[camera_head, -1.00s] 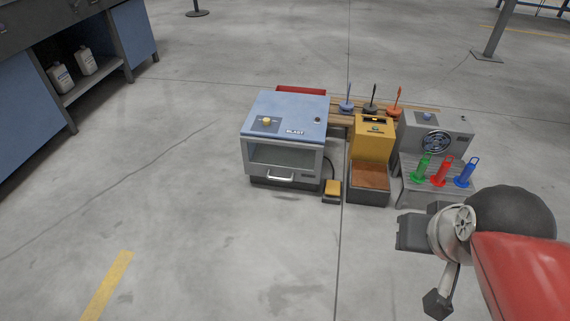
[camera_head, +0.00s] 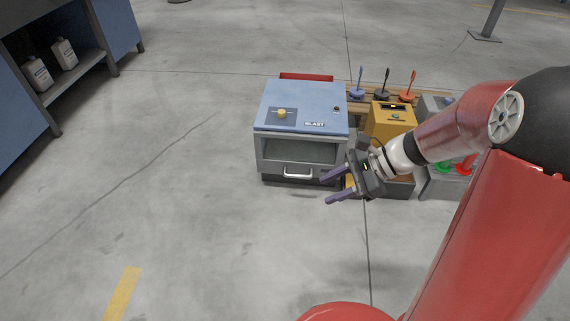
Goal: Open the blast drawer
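The blast cabinet (camera_head: 303,110) has a light blue top with a yellow knob (camera_head: 282,113) and a "BLAST" label. It stands on the floor near the middle of the view. Its front is a grey drawer (camera_head: 298,150) with a dark window panel and a pale handle (camera_head: 298,173) low on the face. The drawer looks closed. My gripper (camera_head: 328,188) is open, with two purple fingers pointing left. It is in front of the cabinet's lower right corner, to the right of the handle and apart from it. Nothing is between the fingers.
A yellow machine (camera_head: 388,122) stands right of the cabinet, partly hidden by my arm. Coloured tools (camera_head: 383,85) stand on a wooden rack behind. A blue bench (camera_head: 30,110) with white bottles is at the left. The floor in front and left is clear.

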